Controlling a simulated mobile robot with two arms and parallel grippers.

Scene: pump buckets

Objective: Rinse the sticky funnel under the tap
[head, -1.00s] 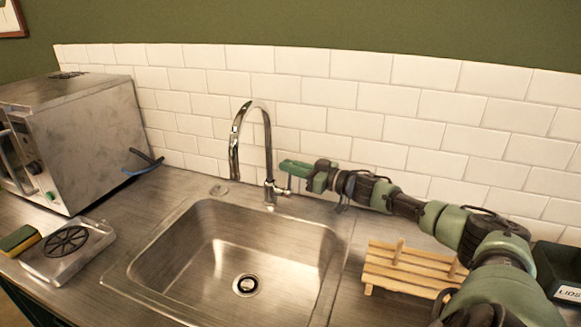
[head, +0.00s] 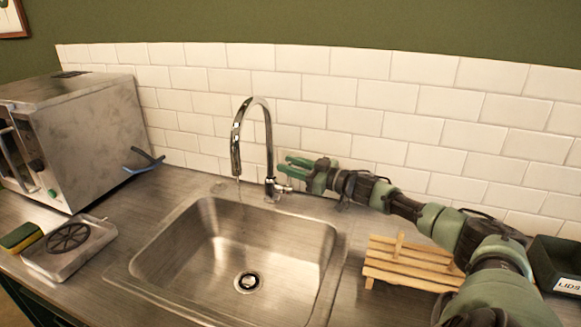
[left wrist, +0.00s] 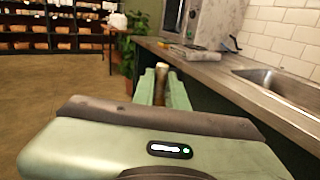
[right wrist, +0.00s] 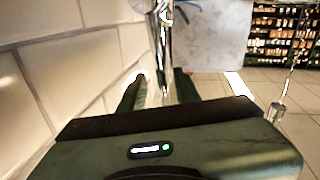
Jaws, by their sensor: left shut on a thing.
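In the left wrist view, my left gripper (left wrist: 160,88) is shut on a narrow brownish piece (left wrist: 161,72), which looks like part of the funnel. Most of it is hidden between the fingers. The left gripper is beside the counter's front and outside the head view. The chrome tap (head: 268,140) arches over the sink (head: 185,235), and a thin stream shows below its spout. Its side lever (head: 284,188) lies nearly level. My right gripper (head: 288,164) is open just above the lever. The right wrist view shows the tap (right wrist: 164,45) beyond its parted fingers (right wrist: 158,90).
A metal oven-like box (head: 75,135) stands at the left. A drain tray (head: 68,245) and a sponge (head: 20,237) lie before it. A wooden rack (head: 400,262) and a dark lids bin (head: 560,265) stand right of the sink. The basin looks empty.

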